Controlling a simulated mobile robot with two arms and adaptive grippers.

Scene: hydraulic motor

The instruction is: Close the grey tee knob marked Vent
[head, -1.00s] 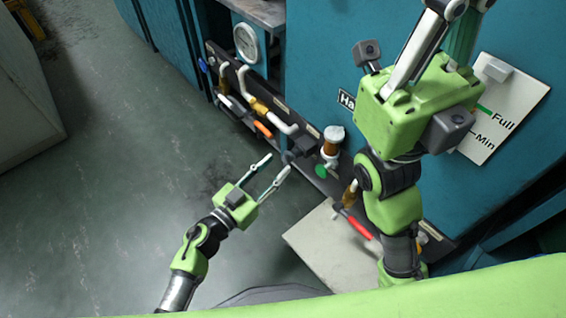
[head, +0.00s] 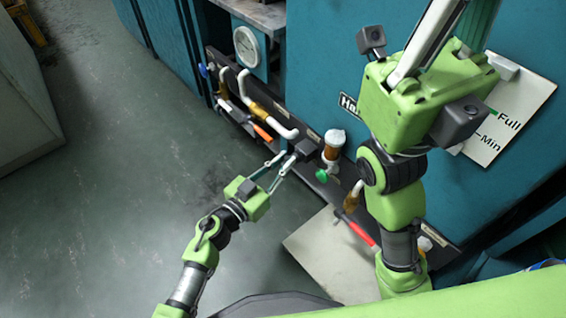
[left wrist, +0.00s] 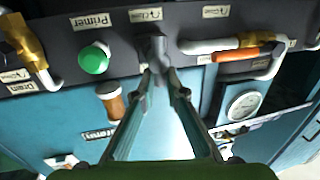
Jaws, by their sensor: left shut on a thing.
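The grey tee knob (head: 304,148) sits on the dark valve panel, to the left of the amber-topped fitting in the head view. My left gripper (head: 283,160) reaches it from the lower left and is shut on it. In the left wrist view the knob (left wrist: 157,48) stands at the fingertips (left wrist: 160,80), with its crossbar running up and down the picture. Its Vent lettering is not readable. My right gripper (head: 425,90) is raised close to the head camera at the right. Its fingertips are cut off by the top edge.
A green button (left wrist: 93,60) marked Primer is beside the knob. An orange-handled valve (left wrist: 235,53) with white pipe is on the other side. A red-handled valve (head: 358,230) is lower right. A gauge (head: 246,42) stands behind.

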